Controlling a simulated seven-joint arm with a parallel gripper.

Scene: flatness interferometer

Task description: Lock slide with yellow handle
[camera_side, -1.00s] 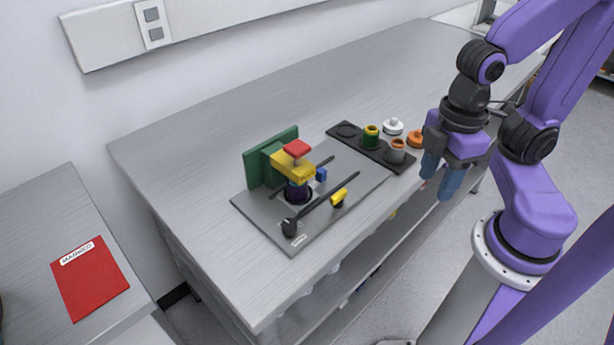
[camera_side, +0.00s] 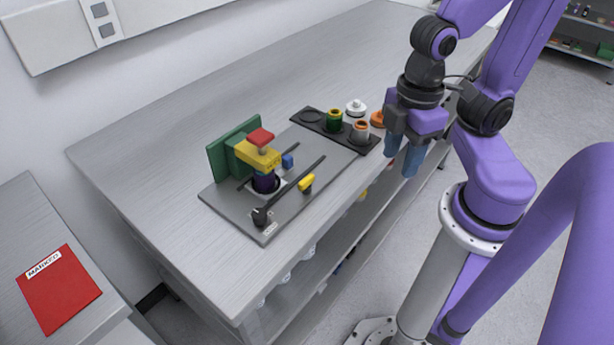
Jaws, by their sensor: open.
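The yellow handle (camera_side: 306,183) is a small bar on a dark stub at the front side of the grey base plate (camera_side: 318,148). It stands beside a long dark rail (camera_side: 293,186). A second dark rail runs partly behind the yellow arm (camera_side: 258,155) of the fixture. A small blue block (camera_side: 287,160) sits between the rails. I cannot tell the slide's lock state from this view. My gripper (camera_side: 402,165) points down with its blue fingers apart and empty. It is right of the plate, near the bench's front edge, well away from the yellow handle.
A black tray (camera_side: 310,118) holds green and grey cups. White (camera_side: 356,107) and orange (camera_side: 377,118) pieces are near it. The far bench surface is clear.

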